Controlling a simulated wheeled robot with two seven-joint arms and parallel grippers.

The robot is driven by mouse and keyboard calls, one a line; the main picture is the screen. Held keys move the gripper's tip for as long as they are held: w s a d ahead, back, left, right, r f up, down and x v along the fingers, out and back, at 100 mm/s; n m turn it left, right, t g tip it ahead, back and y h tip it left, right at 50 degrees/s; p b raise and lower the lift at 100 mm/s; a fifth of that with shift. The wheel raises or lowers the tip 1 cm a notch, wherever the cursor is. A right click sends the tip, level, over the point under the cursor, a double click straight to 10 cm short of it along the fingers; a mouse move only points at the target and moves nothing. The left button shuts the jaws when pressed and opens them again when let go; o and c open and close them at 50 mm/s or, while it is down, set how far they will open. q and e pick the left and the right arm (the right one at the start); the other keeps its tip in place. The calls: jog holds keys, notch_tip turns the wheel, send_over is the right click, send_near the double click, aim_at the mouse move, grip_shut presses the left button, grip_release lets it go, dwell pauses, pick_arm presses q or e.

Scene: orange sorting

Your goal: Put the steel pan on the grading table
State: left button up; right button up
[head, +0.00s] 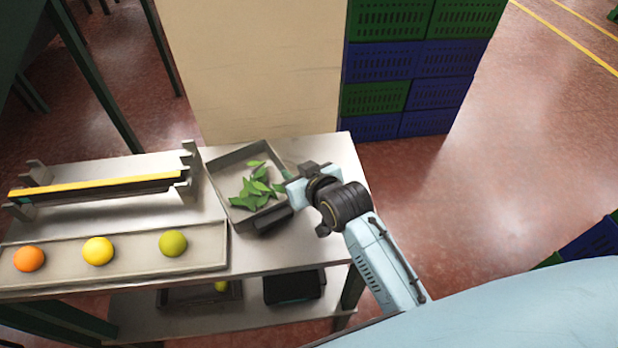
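The steel pan (225,187) is a shallow grey rectangular tray with green leaves (256,190) in it. It is at the right part of the steel grading table (285,253), turned at a slight angle. I cannot tell whether it rests on the top or is just above it. My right gripper (284,196) is at the pan's right side, reaching in from the right. Its fingers are partly hidden, so whether they are closed on the pan's edge does not show. My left gripper is not in view.
A long tray (132,262) with an orange, a yellow and a green fruit lies along the table's front left. Behind it stands a rack with a yellow bar (95,186). Dark bins (293,287) sit on the lower shelf. Stacked crates (410,92) and a beige block (250,70) stand behind.

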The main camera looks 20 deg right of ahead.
jog(key=v, duration=0.7)
